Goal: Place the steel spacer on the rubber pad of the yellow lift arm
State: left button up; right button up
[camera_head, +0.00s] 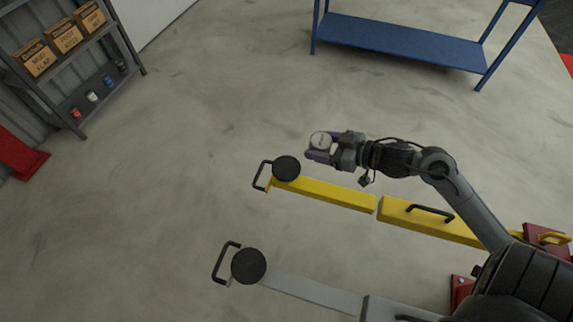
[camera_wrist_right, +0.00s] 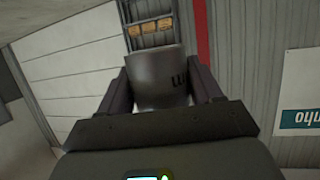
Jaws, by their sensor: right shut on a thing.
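The steel spacer (camera_head: 321,140) is a short grey cylinder held between the fingers of my right gripper (camera_head: 320,147). It also shows in the right wrist view (camera_wrist_right: 160,78), clamped between both fingers (camera_wrist_right: 160,88), with dark marking on its side. The yellow lift arm (camera_head: 325,193) runs across the middle of the head view. Its round black rubber pad (camera_head: 286,168) is at its left end, beside a black handle. In the picture my right gripper and the spacer are up and to the right of this pad, apart from it. My left gripper is not in view.
A grey lift arm (camera_head: 310,291) with another round black pad (camera_head: 249,265) lies nearer, at the bottom. A blue bench (camera_head: 400,42) stands at the back right. Grey shelving (camera_head: 95,87) with boxes and cans stands at the upper left. The floor between is clear.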

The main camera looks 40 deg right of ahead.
jog(key=b, duration=0.4)
send_over(286, 167)
notch_tip(286, 167, down, 5)
jog(key=shift+f, duration=0.2)
notch_tip(286, 167, down, 4)
jog(key=shift+s+b, duration=0.1)
jog(key=shift+b, duration=1)
jog(key=shift+r, duration=0.1)
jog(key=shift+f, duration=0.2)
jog(key=o, duration=1.3)
